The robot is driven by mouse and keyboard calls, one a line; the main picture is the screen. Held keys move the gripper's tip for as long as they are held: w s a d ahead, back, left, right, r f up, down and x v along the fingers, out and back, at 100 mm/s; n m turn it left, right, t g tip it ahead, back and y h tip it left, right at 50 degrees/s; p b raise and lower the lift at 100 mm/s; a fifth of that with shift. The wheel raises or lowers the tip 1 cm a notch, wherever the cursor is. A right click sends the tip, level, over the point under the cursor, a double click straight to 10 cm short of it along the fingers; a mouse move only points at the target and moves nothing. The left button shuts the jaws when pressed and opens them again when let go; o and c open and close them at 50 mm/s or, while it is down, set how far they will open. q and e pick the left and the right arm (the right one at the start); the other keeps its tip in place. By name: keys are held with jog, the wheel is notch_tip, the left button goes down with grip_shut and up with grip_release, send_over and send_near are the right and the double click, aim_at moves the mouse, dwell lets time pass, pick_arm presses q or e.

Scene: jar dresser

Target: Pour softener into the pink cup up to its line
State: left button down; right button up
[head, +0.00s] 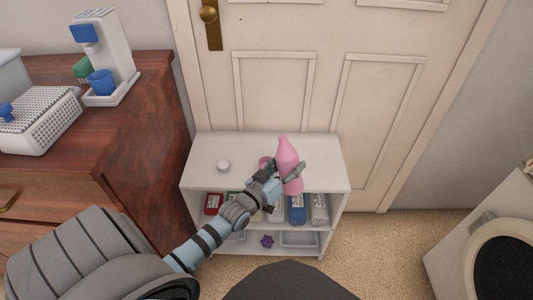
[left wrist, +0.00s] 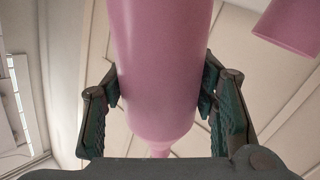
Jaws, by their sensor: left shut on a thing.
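The pink softener bottle (head: 287,157) is upright, with its narrow neck at the top, in front of the white shelf unit's top. My left gripper (head: 283,174) is shut on its body. In the left wrist view the bottle (left wrist: 160,65) fills the space between both fingers (left wrist: 160,95). The pink cup (head: 264,161) stands on the shelf top just left of the bottle, partly hidden by my gripper. Part of it shows at the upper right of the left wrist view (left wrist: 291,25). Its line cannot be made out. My right gripper is not in view.
A small white round cap-like thing (head: 223,166) lies on the white shelf unit's top (head: 215,146). Several packages, one blue (head: 297,209), sit on the shelf below. A door (head: 320,60) is behind. A brown dresser (head: 150,120) stands left, a white machine (head: 490,245) right.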

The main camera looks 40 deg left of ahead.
aim_at(284, 163)
pick_arm(q)
jog(key=m, duration=0.3)
jog(key=shift+d+f+m+t, duration=0.15)
jog(key=shift+f+m+t, duration=0.15)
jog(key=shift+m, duration=0.1)
jog(key=shift+r, duration=0.1)
notch_tip(284, 163, up, 4)
jog(key=p, duration=0.4)
jog(key=shift+r+p, duration=0.15)
jog(key=shift+p, duration=0.2)
jog(key=shift+f, duration=0.25)
